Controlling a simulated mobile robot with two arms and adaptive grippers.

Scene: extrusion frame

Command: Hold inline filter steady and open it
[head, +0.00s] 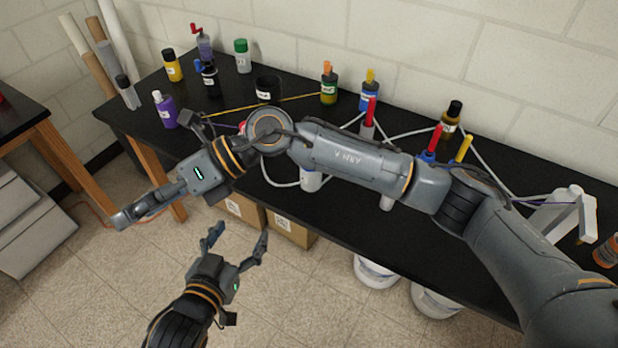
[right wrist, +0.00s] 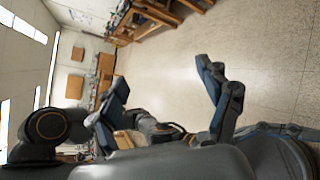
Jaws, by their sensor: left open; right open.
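No part is clearly recognisable as the inline filter. A white cylinder (head: 311,181) with pale tubing shows just below my right forearm in the head view, and the arm hides much of the bench around it. My right gripper (head: 122,217) is past the bench's front edge at the left, seen nearly edge-on. In the right wrist view its two fingers (right wrist: 163,85) are spread with nothing between them. My left gripper (head: 238,238) is lower and further right, over the floor in front of the bench, fingers apart and empty. Neither gripper touches anything on the bench.
The black bench (head: 300,221) runs along the wall. Several bottles stand at its back, including a purple one (head: 165,110). A red-handled part (head: 370,112) and pale tubes lie behind my right arm. Boxes (head: 290,230) and white buckets (head: 376,272) stand below. Floor at front is clear.

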